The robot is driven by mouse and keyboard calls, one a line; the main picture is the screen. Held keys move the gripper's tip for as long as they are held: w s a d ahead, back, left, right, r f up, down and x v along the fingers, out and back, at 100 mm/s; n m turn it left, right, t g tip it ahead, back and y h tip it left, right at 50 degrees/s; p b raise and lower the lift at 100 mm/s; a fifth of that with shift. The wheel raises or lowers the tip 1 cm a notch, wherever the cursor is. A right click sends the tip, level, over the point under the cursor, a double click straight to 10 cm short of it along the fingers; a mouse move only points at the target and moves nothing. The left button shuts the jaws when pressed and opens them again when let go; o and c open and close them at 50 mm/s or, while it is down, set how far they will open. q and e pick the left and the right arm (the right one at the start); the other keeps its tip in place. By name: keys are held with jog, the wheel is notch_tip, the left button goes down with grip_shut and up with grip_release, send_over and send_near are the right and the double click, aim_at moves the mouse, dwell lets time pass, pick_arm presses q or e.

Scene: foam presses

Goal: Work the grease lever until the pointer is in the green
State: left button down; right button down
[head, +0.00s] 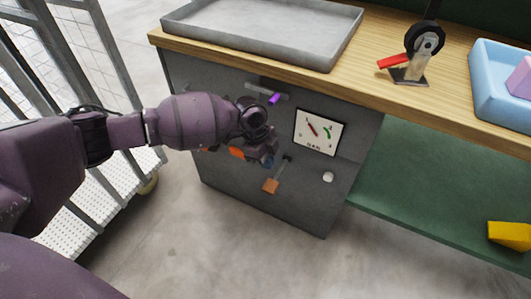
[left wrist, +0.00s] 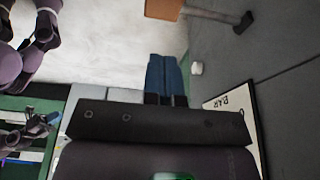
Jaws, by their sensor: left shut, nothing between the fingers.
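The grease lever (head: 271,185) is a thin dark rod with an orange-brown block handle, slanting down-left on the cabinet front. The handle (left wrist: 163,8) also shows at the top of the left wrist view. The gauge (head: 320,132) is a white square dial marked BAR. Its dark red pointer leans up-left, left of the green arc and outside it. My left gripper (head: 268,161) is shut and empty in front of the cabinet, just above-left of the lever. In the left wrist view its blue fingers (left wrist: 165,78) are together, apart from the handle. My right gripper (left wrist: 48,120) seems to show small at left, its fingers unclear.
A grey cabinet carries a wooden top with a grey tray (head: 262,28), a red-handled wheel device (head: 412,55) and a blue bin (head: 490,85). A white knob (head: 328,177) sits below the gauge. A metal mesh fence (head: 95,60) stands at left.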

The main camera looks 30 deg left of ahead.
aim_at(272, 186)
pick_arm(q)
jog(key=x, duration=0.2)
jog(key=b+x, duration=0.1)
jog(key=x, duration=0.2)
jog(key=b+x, duration=0.1)
jog(key=x, duration=0.1)
jog(key=shift+a+f, duration=0.3)
jog(key=shift+f, duration=0.45)
pick_arm(e)
jog(key=shift+w+a+n+t, duration=0.35)
jog(key=shift+w+n+t, duration=0.05)
jog(key=shift+w, duration=0.35)
pick_arm(q)
jog(key=shift+f, duration=0.15)
